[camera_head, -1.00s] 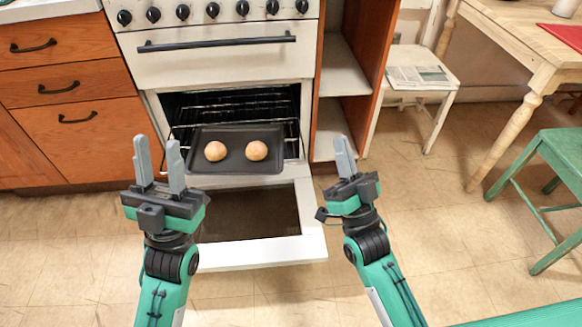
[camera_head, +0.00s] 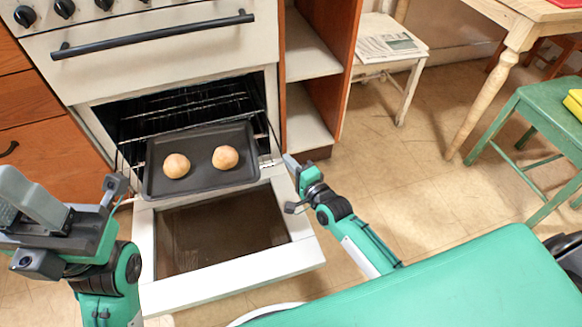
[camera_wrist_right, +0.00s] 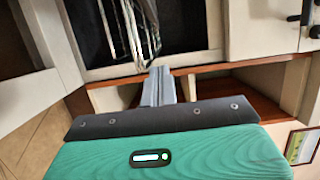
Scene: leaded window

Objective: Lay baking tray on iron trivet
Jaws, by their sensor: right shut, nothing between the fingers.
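The dark baking tray (camera_head: 203,184) carries two round buns and sticks out of the open oven, over the lowered door. My right gripper (camera_head: 290,163) is shut and empty, just right of the oven opening and a little right of the tray's edge. In the right wrist view its fingers (camera_wrist_right: 158,86) are together below the oven opening. My left gripper (camera_head: 25,205) is open and empty at the left edge, well left of the tray and partly cut off. I cannot see the iron trivet in any view.
The oven door (camera_head: 228,280) hangs open and low. Wire racks (camera_head: 195,105) are inside the oven. Open shelves (camera_head: 310,120) stand right of it. A white chair (camera_head: 385,48) with a newspaper, a wooden table (camera_head: 505,30) and a green chair (camera_head: 540,125) stand further right.

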